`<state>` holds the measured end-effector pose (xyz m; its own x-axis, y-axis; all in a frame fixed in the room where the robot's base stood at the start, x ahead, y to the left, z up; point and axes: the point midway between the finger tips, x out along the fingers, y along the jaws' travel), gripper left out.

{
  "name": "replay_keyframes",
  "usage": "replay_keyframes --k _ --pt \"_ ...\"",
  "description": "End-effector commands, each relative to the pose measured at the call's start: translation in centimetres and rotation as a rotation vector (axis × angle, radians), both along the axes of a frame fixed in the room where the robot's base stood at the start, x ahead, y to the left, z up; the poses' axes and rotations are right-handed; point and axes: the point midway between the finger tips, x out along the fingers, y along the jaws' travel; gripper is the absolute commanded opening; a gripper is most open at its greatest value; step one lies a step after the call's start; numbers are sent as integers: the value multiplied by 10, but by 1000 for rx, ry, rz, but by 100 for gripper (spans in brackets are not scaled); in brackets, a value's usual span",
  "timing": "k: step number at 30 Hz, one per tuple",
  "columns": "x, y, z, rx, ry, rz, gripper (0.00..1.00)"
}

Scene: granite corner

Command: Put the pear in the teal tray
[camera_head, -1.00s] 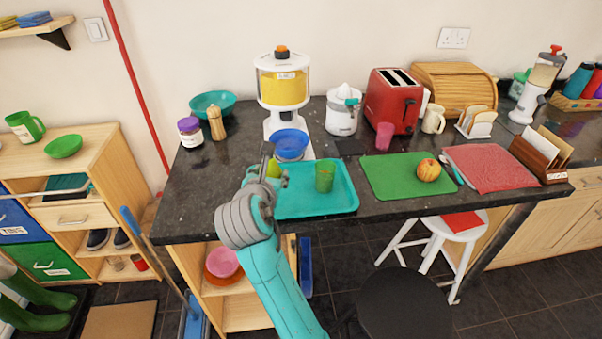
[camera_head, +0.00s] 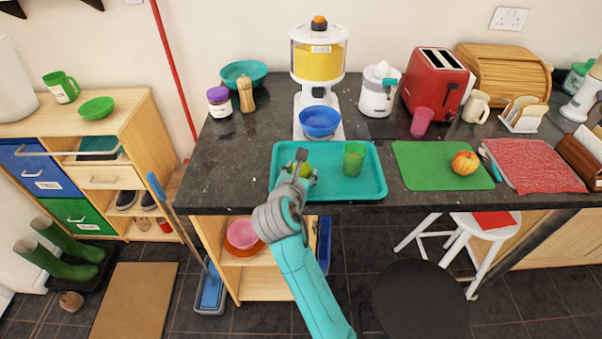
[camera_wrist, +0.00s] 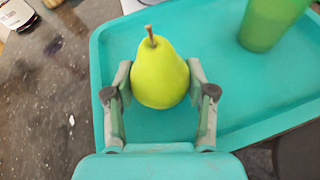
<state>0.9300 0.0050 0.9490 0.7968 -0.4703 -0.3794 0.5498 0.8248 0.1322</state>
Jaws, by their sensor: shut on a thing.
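The yellow-green pear (camera_wrist: 160,72) is between the two fingers of my gripper (camera_wrist: 161,92) in the wrist view, stem pointing up in the picture. The gripper is shut on it. In the head view the pear (camera_head: 306,172) is mostly hidden by my gripper (camera_head: 300,175), over the left part of the teal tray (camera_head: 330,190). The tray also shows behind the pear in the wrist view (camera_wrist: 230,115). I cannot tell whether the pear touches the tray floor. A green cup (camera_head: 354,160) stands in the tray to the right of the gripper.
A blue bowl (camera_head: 319,121) sits on the dispenser's base behind the tray. A green mat (camera_head: 430,170) with an apple (camera_head: 465,163) lies to the right. The dark counter (camera_head: 225,165) is clear left of the tray.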

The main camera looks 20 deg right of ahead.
Motion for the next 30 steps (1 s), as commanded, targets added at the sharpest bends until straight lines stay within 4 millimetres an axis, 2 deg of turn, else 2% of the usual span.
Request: replay_keyframes --k 2,13,14,16,27,30 --pt "0 0 -6 -1 -1 1 18" --pt "0 0 -9 -1 -1 0 18" --pt "0 0 -9 0 -1 -1 62" --pt "0 0 -9 0 -2 0 80" --pt "0 0 -6 0 -2 0 80" --pt "-6 4 -3 0 -1 2 80"
